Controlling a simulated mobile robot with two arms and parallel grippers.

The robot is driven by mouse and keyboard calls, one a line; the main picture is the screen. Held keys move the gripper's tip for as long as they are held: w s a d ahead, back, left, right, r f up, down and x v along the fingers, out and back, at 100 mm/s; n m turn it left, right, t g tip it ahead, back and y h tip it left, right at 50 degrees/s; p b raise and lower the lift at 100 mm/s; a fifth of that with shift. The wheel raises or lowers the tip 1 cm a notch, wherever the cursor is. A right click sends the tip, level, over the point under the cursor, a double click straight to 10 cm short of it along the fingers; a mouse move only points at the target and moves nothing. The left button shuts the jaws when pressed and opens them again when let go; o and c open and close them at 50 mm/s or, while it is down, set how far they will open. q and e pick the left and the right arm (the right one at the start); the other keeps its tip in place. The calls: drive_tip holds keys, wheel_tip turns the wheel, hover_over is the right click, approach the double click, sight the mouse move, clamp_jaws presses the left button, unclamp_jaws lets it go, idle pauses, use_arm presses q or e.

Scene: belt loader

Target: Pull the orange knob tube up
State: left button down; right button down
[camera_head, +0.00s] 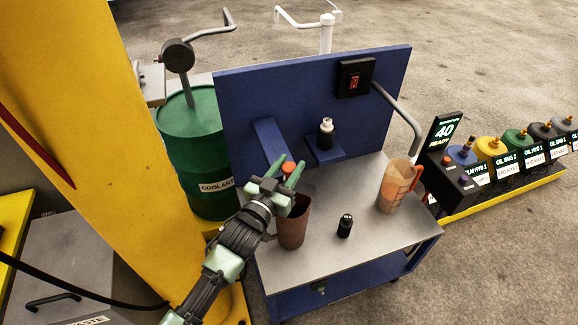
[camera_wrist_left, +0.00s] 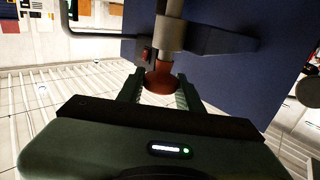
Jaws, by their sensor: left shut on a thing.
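The orange knob (camera_head: 288,168) shows between the fingers of my left gripper (camera_head: 284,170), in front of the blue back panel. In the left wrist view, the red-orange knob (camera_wrist_left: 159,80) sits between the two green fingers of the left gripper (camera_wrist_left: 160,88), which is shut on it. A grey tube (camera_wrist_left: 171,32) runs from the knob to a bracket on the blue panel. The fingers and wrist hide part of the knob in the head view. My right gripper is not in view.
A brown jug (camera_head: 292,228) stands on the grey cart top (camera_head: 325,255) just below my left gripper. A small black bottle (camera_head: 345,226) and an orange jug (camera_head: 397,188) stand to the right. A dark bottle (camera_head: 325,134) sits on a blue shelf. A green coolant drum (camera_head: 192,150) is at left.

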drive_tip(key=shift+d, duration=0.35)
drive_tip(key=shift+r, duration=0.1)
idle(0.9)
